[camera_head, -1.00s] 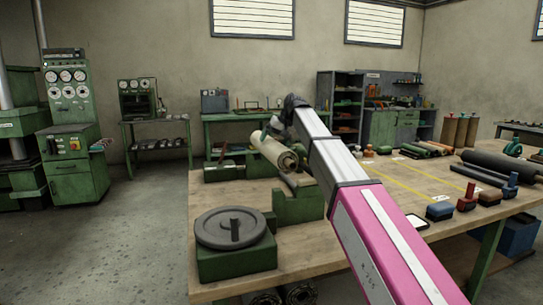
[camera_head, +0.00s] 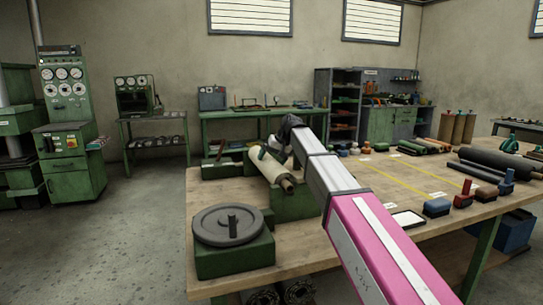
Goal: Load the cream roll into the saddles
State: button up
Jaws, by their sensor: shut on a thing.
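The cream roll (camera_head: 268,168) is at the left part of the workbench, its dark core end pointing toward me and to the right. My gripper (camera_head: 276,148) is shut on the roll from above; its fingertips are small and partly hidden behind my wrist. A green saddle block (camera_head: 296,206) stands right under the near end of the roll. I cannot tell whether the roll touches it or hangs just above it.
A green block with a grey handwheel (camera_head: 228,226) stands at the bench's near left corner. More green blocks (camera_head: 222,170) lie left of the roll. A dark roll (camera_head: 500,163) and several coloured stamps (camera_head: 437,207) are on the right.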

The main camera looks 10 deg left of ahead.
jog(key=shift+f, duration=0.25)
dwell(0.3)
jog(key=o, duration=1.5)
jog(key=shift+r, duration=0.35)
jog(key=v, duration=1.2)
